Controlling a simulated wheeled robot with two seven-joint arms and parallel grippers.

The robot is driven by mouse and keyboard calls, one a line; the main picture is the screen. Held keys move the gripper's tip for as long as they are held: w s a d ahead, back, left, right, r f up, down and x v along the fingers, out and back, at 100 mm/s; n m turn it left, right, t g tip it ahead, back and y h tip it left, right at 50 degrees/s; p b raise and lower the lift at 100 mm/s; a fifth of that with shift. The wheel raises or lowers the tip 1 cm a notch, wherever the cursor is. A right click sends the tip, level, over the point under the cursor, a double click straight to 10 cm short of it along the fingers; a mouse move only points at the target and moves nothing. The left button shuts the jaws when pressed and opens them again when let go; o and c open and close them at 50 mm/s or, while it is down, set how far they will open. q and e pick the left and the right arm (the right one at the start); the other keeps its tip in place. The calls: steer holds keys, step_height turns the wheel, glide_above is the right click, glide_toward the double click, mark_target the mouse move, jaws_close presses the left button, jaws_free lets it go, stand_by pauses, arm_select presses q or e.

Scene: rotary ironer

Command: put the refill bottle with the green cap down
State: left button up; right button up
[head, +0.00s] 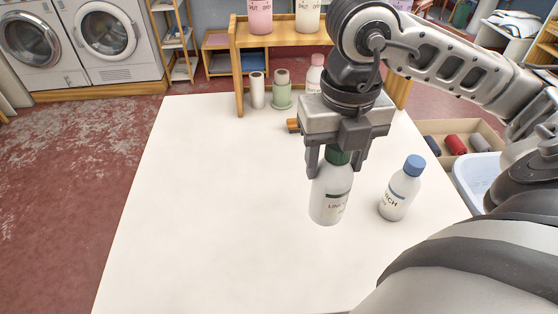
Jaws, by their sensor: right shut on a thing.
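The refill bottle with the green cap (331,196) is white with a dark green band and a partly visible label. My right gripper (334,165) points down and is shut on it near the cap (340,154), which is partly hidden by the fingers. The bottle is upright over the white table (200,220); I cannot tell whether its base touches the table. My left gripper is not in view.
A white bottle with a blue cap (399,192) stands close on the right. A wooden shelf (283,38) with bottles stands at the back, with spools (257,92) near it. A box of rolls (476,152) is at the right. The table's left and front are clear.

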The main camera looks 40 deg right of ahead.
steer(key=w+a+f+p, duration=0.1)
steer(key=w+a+f, duration=0.3)
steer(key=w+f, duration=0.6)
steer(key=shift+a+f, duration=0.25)
steer(key=shift+f, duration=0.65)
steer(key=shift+f, duration=0.2)
steer(key=o, duration=1.2)
steer(key=shift+o, duration=0.2)
steer(key=shift+r, duration=0.15)
